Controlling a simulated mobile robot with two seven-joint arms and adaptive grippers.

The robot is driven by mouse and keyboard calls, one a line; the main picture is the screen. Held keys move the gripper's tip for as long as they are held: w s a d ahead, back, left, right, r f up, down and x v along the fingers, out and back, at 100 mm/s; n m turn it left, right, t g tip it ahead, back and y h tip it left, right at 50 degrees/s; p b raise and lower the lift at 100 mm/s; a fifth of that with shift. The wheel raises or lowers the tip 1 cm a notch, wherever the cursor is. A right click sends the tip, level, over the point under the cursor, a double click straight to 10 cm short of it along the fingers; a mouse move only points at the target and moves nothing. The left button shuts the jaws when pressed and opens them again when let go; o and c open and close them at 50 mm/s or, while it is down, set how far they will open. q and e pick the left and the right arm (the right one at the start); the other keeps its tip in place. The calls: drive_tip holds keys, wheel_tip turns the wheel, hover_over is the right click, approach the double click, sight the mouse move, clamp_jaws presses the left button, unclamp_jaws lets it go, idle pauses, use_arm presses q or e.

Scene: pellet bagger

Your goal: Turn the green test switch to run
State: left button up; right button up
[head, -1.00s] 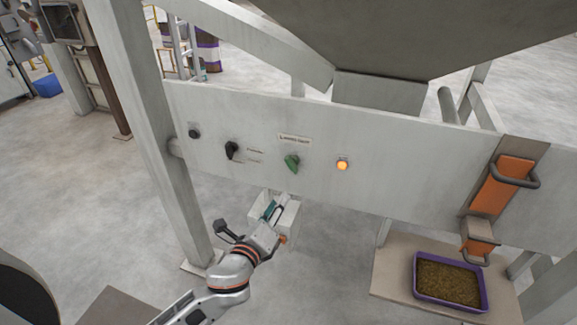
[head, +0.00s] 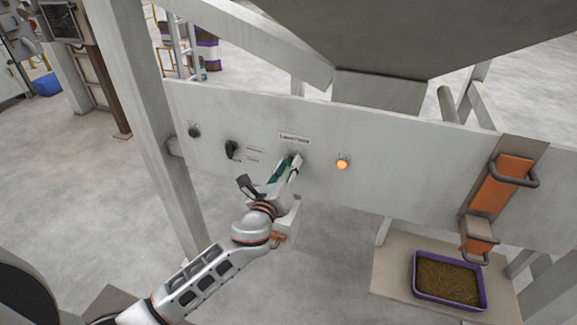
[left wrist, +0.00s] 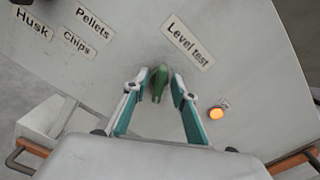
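The green test switch (left wrist: 159,82) is on the pale panel under a "Level test" label (left wrist: 188,42). In the left wrist view it lies between the fingertips of my left gripper (left wrist: 155,90), with a gap on each side. The fingers are open around it and do not appear to touch it. In the head view my left gripper (head: 287,165) is at the panel and mostly hides the switch. The switch's handle points down toward the gripper in the wrist view. My right gripper does not show.
An orange lamp (head: 343,163) glows right of the switch. A black selector (head: 232,150) and a dark knob (head: 194,131) are to the left. An orange handled part (head: 497,187) is at the panel's right. A purple tray (head: 484,296) of pellets stands below on a board.

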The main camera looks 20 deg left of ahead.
use_arm(q)
clamp_jaws()
drive_tip(key=shift+n, duration=0.3)
drive_tip(key=n, duration=1.1)
drive_tip(key=shift+a+f, duration=0.1)
drive_tip(key=shift+f, duration=0.15)
drive_tip(key=shift+n, duration=0.3)
idle(0.3)
unclamp_jaws()
